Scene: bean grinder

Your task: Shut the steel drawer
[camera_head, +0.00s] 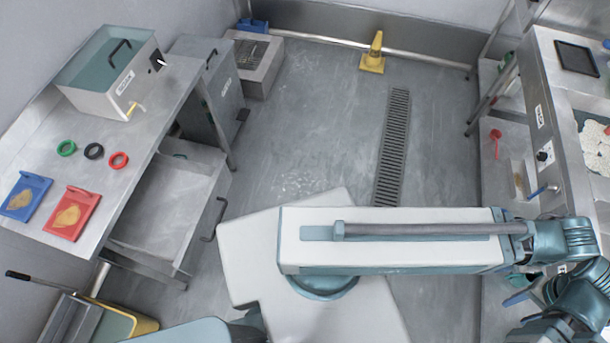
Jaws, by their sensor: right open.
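The steel drawer (155,205) stands pulled out from under the steel table at the left, and I see into its open top. Its front panel faces right and carries a dark bar handle (213,222). The inside that shows looks empty. My right gripper (521,288) is at the lower right, partly hidden by my own arm links. It is open and far from the drawer, near the right-hand counter. My left gripper is not in view.
On the table are a teal-lidded box (118,85), several coloured rings (93,151), a blue tray (24,197) and a red tray (73,212). A steel bin (210,90) stands behind the drawer. A yellow cone (374,55) stands at the back. The middle floor is clear.

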